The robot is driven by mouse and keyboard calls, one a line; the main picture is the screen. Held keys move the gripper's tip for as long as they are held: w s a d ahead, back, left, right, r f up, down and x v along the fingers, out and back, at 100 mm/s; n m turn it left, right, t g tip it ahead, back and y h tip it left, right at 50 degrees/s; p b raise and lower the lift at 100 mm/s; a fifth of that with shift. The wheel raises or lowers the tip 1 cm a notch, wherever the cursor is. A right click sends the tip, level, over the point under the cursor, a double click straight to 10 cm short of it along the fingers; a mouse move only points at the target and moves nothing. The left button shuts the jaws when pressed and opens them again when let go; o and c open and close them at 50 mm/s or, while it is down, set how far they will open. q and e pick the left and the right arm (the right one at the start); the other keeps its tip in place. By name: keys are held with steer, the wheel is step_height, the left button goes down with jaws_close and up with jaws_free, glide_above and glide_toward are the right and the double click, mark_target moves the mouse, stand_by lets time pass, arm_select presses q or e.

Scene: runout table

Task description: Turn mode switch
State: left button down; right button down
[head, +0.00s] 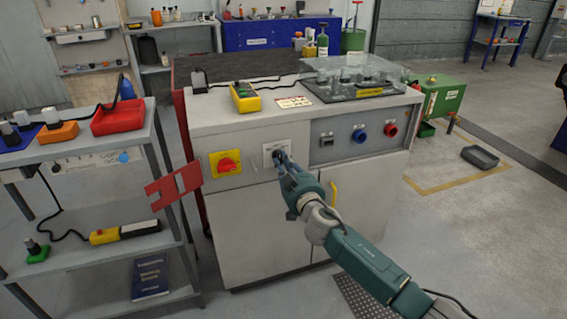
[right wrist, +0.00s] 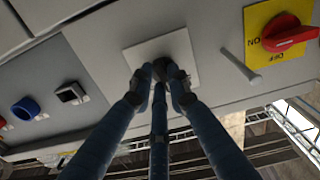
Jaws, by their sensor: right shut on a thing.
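The mode switch is a small dark knob (right wrist: 165,68) on a square white plate (head: 272,147) on the front of the grey cabinet (head: 230,139). The plate also shows in the right wrist view (right wrist: 183,47). My right gripper (head: 282,160) reaches the plate from the front. In the right wrist view its fingers (right wrist: 163,85) are closed around the knob and hide much of it. I cannot tell which way the knob points. My left gripper is not in view.
A red rotary switch on a yellow plate (head: 226,163) sits left of the mode switch. A grey panel with a blue knob (head: 359,135) and a red knob (head: 391,130) is to the right. A red notched plate (head: 173,187) juts out by the left shelf (head: 90,144).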

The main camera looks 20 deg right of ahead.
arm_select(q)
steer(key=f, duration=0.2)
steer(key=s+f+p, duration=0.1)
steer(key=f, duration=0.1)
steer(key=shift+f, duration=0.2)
arm_select(e)
steer(key=n, duration=0.7)
steer(key=shift+r, duration=0.1)
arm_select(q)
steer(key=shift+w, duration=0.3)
arm_select(e)
steer(key=c, duration=1.6)
jaws_free()
steer(key=shift+c, duration=0.2)
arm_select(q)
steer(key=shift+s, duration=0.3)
arm_select(e)
steer(key=s, duration=1.2)
steer(key=shift+d, duration=0.2)
